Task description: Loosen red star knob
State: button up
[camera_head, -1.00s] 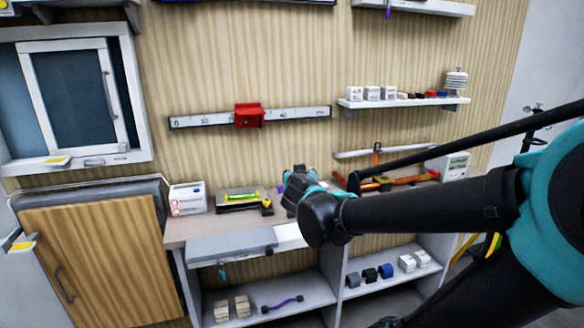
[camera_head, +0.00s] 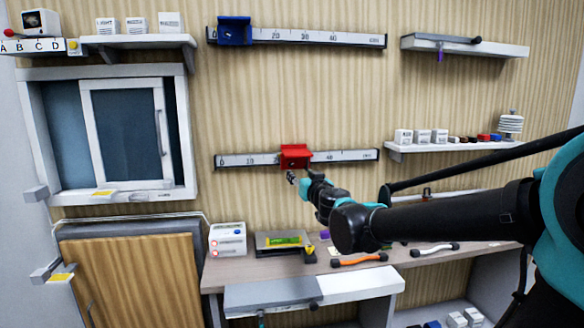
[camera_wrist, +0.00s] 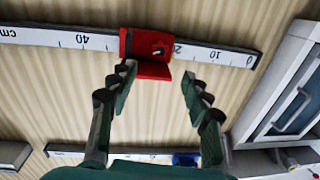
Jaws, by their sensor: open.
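A red slider block (camera_head: 295,157) sits on the lower wall ruler (camera_head: 350,156) in the head view. In the wrist view the red slider block (camera_wrist: 153,68) is beyond my fingertips, with a small dark spot on its face. I cannot make out a star-shaped knob on it. My gripper (camera_head: 292,178) is just below the block in the head view. In the wrist view my gripper (camera_wrist: 160,84) is open and empty, its two fingers apart, with the left fingertip close to the block's edge. I cannot tell whether it touches.
A blue slider (camera_head: 234,32) sits on the upper ruler. The workbench (camera_head: 215,275) below holds a white box (camera_head: 227,239), a tray with a level (camera_head: 283,241) and orange (camera_head: 360,260) and white handles. A sliding window (camera_head: 125,130) is at left. Bare wall surrounds the lower ruler.

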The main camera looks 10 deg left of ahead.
aim_at(291, 165)
jog(key=x, duration=1.1)
jog(key=shift+w+a, duration=0.15)
jog(key=shift+w, duration=0.05)
jog(key=shift+c, duration=0.2)
grip_shut()
jog(key=shift+n, duration=0.3)
jog(key=n, duration=0.4)
jog(key=shift+r+n+g+h, duration=0.1)
jog(key=shift+n+g+h, duration=0.2)
jog(key=shift+n, duration=1.7)
